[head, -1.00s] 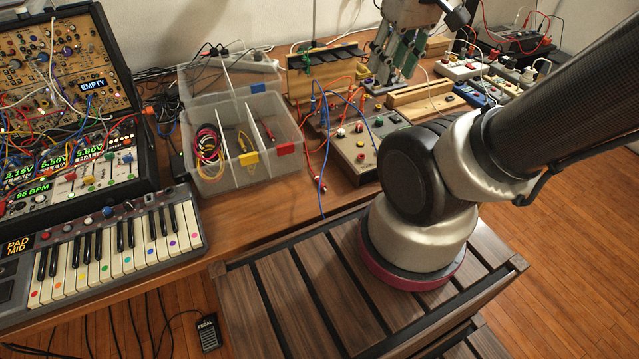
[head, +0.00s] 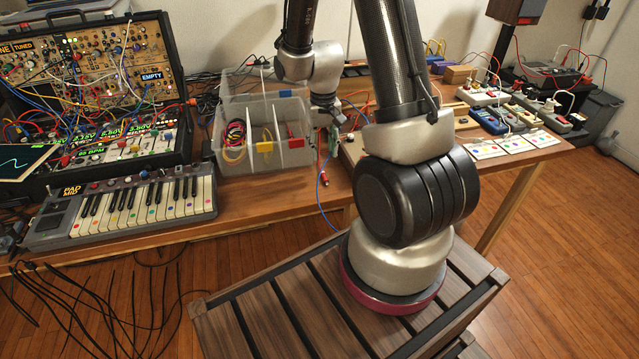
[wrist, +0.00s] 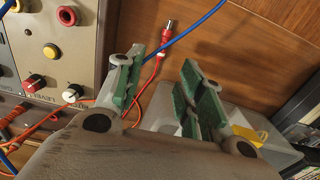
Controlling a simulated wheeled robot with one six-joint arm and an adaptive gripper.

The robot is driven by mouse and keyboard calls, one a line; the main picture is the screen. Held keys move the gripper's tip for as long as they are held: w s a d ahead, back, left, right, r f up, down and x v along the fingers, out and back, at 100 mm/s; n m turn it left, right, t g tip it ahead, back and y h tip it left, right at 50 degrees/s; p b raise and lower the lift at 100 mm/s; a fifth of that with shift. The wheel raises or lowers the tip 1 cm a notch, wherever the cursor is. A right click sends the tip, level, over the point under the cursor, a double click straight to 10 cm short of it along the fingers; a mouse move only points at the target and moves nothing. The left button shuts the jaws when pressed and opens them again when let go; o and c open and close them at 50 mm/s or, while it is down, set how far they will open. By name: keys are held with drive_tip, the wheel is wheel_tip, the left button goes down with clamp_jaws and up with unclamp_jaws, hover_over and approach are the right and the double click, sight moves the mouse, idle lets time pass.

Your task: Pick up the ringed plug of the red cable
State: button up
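The red cable's plug (wrist: 167,32) shows in the wrist view lying on the wooden table, just beyond the fingertips. It is red with a pale band near its lower part, and its cable runs back past the left finger toward the module. In the head view the red plug (head: 323,178) is small, near the table's front edge. My gripper (wrist: 163,78) is open, its green-padded fingers apart, with no object gripped between them.
A grey module (wrist: 58,45) with knobs and jacks stands close left of the fingers. A blue cable (wrist: 202,20) crosses near the plug. The clear divided bin (head: 287,158) with a yellow label is close on the other side. Bare table shows around the plug.

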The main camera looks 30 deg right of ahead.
sight(322, 172)
drive_tip(key=shift+w+f, duration=0.15)
drive_tip(key=shift+f, duration=0.2)
wheel_tip(322, 172, down, 7)
clamp_jaws()
